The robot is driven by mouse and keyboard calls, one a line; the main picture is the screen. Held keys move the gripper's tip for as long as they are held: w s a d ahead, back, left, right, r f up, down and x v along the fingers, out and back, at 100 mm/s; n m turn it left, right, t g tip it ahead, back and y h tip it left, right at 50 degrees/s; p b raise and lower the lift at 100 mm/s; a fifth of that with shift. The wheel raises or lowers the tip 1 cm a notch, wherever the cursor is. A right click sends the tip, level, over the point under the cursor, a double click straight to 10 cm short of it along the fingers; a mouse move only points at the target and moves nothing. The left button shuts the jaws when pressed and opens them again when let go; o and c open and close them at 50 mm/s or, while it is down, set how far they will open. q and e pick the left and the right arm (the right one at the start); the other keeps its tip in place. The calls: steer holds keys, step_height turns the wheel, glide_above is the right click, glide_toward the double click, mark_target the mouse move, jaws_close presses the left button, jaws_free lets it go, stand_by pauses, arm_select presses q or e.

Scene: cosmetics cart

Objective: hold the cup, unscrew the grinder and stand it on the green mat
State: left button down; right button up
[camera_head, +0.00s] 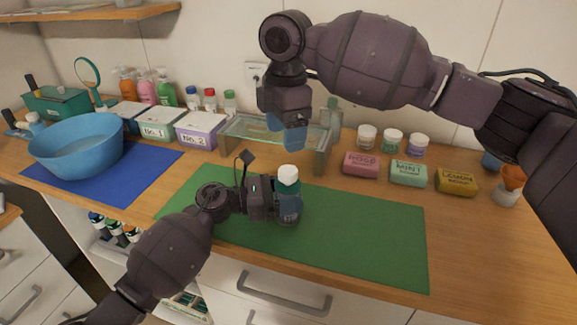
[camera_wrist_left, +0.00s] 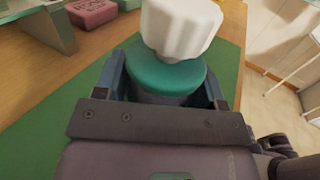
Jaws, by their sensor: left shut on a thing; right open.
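The grinder (camera_head: 288,173), a white knob over a green collar, sits upright on top of the cup (camera_head: 287,219) on the green mat (camera_head: 370,235). In the left wrist view the white knob (camera_wrist_left: 180,25) and green collar (camera_wrist_left: 165,75) are large, with a grey strip of the cup below. My left gripper (camera_head: 287,204) is shut on the cup from the left, its fingers hiding much of the cup. My right gripper (camera_head: 291,138) is open and empty, pointing down above the grinder, apart from it in the picture.
A glass shelf stand (camera_head: 322,152) stands behind the mat. Soap bars (camera_head: 408,173) and small jars (camera_head: 392,141) are at the back right. A blue bowl (camera_head: 75,150) is on a blue mat (camera_head: 130,190) at the left. The mat's right half is clear.

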mark_target(289, 169)
steer(key=m, duration=0.3)
steer(key=shift+r+m, duration=0.15)
steer(key=shift+m, duration=0.25)
steer(key=m, duration=0.4)
steer(key=shift+w, duration=0.1)
steer(key=f+m, duration=0.3)
steer(key=m, duration=0.4)
steer(key=f+m, duration=0.4)
steer(key=m, duration=0.4)
steer(key=f+m, duration=0.4)
steer(key=m, duration=0.4)
steer(key=shift+w+d, duration=0.15)
steer(key=shift+d, duration=0.2)
